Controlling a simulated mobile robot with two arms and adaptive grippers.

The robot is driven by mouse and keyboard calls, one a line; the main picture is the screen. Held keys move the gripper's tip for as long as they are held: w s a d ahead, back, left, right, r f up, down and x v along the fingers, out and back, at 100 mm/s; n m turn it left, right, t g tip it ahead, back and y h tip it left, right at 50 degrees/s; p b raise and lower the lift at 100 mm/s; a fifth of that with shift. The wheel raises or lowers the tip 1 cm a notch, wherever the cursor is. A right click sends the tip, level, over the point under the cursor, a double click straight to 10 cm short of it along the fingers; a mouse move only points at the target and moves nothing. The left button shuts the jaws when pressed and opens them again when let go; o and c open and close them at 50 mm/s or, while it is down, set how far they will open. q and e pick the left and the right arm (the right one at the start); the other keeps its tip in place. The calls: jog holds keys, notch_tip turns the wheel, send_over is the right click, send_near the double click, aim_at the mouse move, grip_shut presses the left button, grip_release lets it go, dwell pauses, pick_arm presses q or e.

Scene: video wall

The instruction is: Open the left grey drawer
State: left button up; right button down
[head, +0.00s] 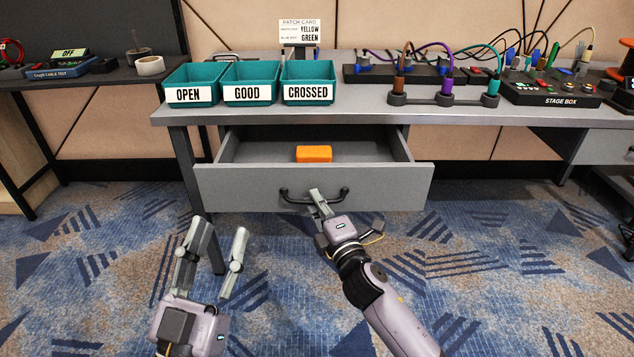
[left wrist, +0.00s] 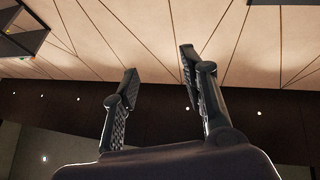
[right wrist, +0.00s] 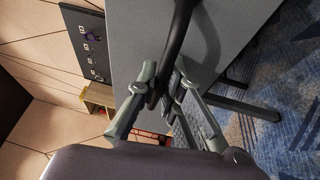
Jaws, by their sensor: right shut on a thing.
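The left grey drawer (head: 240,184) under the table stands pulled out, with its inside showing. An orange block (head: 314,154) lies inside it near the middle. The black bar handle (head: 297,200) is on the drawer's front.
Teal bins marked OPEN (head: 192,94), GOOD (head: 247,93) and CROSSED (head: 308,94) stand on the grey table (head: 370,114). A stage box (head: 552,93) and cable plugs are to the right. A second drawer front (head: 607,146) is at far right. The carpet in front is clear.

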pick_arm(q)
notch_tip(320, 180, down, 13)
jog(key=w+a+g+y+p, duration=0.1)
jog(key=g+y+p, duration=0.1)
jog(key=g, duration=0.5)
jog(key=shift+w+a+r+g+y, duration=0.15)
jog(key=shift+a+g+y, duration=0.15)
jog(key=shift+g, duration=0.1)
pick_arm(e)
jog(key=s, duration=1.3)
jog(key=c, duration=1.7)
grip_release()
pick_arm(q)
jog(key=shift+d, duration=0.1)
pick_arm(e)
jog(key=v, duration=1.2)
